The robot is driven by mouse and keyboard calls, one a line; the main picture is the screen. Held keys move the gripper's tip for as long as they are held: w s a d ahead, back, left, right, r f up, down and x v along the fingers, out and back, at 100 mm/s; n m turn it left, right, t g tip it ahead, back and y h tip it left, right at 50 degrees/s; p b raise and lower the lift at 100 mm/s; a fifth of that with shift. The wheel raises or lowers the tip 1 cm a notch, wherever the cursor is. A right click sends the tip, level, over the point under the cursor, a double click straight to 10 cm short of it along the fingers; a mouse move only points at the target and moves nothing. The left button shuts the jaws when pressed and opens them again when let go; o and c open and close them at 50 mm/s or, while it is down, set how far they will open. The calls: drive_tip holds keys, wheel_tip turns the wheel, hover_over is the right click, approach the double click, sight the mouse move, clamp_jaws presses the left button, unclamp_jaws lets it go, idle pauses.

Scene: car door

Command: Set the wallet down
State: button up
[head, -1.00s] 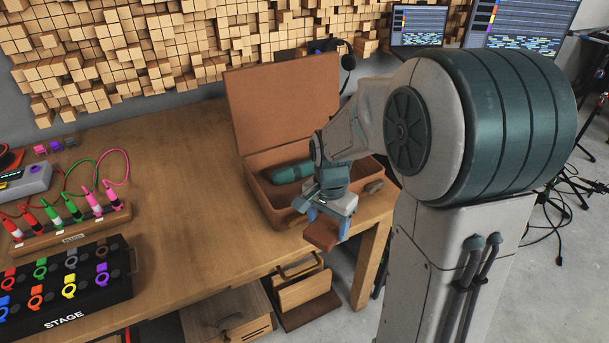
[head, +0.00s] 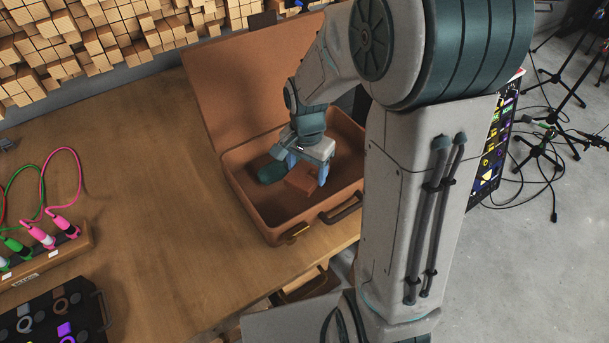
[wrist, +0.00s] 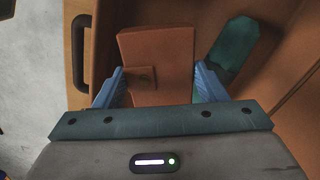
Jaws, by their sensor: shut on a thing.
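The brown wallet (head: 302,179) is between the blue fingers of my gripper (head: 307,172), inside the open brown suitcase (head: 262,222). In the wrist view the wallet (wrist: 165,60) fills the gap between the two fingertips (wrist: 160,85), and my gripper is shut on it. I cannot tell whether the wallet touches the suitcase floor. A dark green case (head: 271,172) lies in the suitcase to the left of the wallet in the head view; it also shows to the right in the wrist view (wrist: 235,45).
The suitcase lid (head: 245,75) stands open at the back. Its handle (head: 340,209) is on the front side. Plugs with cables (head: 45,235) and a black box (head: 55,310) are at the left. The wooden table (head: 140,180) between is clear.

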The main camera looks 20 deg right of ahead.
drive_tip(key=shift+f, duration=3.55)
drive_tip(key=shift+f+b, duration=0.2)
drive_tip(key=shift+b, duration=0.2)
drive_tip(key=o, duration=1)
drive_tip(key=shift+o, duration=0.2)
drive_tip(key=shift+r, duration=0.1)
